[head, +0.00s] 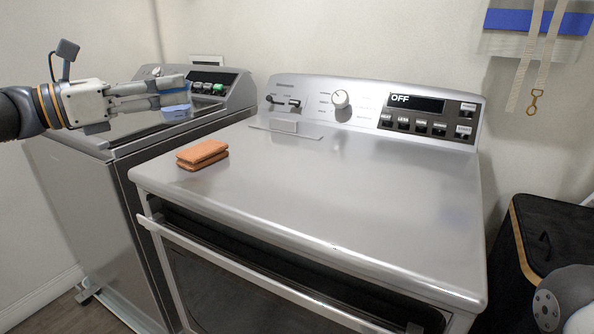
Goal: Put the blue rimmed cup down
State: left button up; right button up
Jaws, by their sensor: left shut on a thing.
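The blue rimmed cup (176,98) shows as a small blue and pale shape at the left, largely hidden by the fingers. My left gripper (170,94) reaches in from the left and is shut on the cup. It is over the lid of the topload washer (130,124) at the left. A bluish patch shows on the lid just below the cup. I cannot tell whether the cup touches the lid. My right gripper is outside the view.
A second silver appliance (330,200) with an "OFF" display stands to the right, its top mostly clear. A dark hamper (550,235) stands at the far right. A strap with a hook (533,100) hangs on the wall.

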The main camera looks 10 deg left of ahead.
pick_arm(q)
jog(key=w+d+f+b, duration=0.1)
jog(key=d+f+b, duration=0.1)
jog(key=d+f, duration=0.1)
jog(key=w+d+f+b, duration=0.2)
jog(key=d+f+b, duration=0.1)
jog(key=d, duration=0.1)
jog(key=w+d+f+b, duration=0.1)
jog(key=d+f+b, duration=0.1)
jog(key=d+f, duration=0.2)
jog(key=shift+w+d, duration=0.1)
jog(key=shift+w, duration=0.25)
jog(key=f+b, duration=0.2)
jog(key=shift+w+d+f, duration=0.1)
jog(key=shift+d+f, duration=0.25)
jog(key=shift+f, duration=0.2)
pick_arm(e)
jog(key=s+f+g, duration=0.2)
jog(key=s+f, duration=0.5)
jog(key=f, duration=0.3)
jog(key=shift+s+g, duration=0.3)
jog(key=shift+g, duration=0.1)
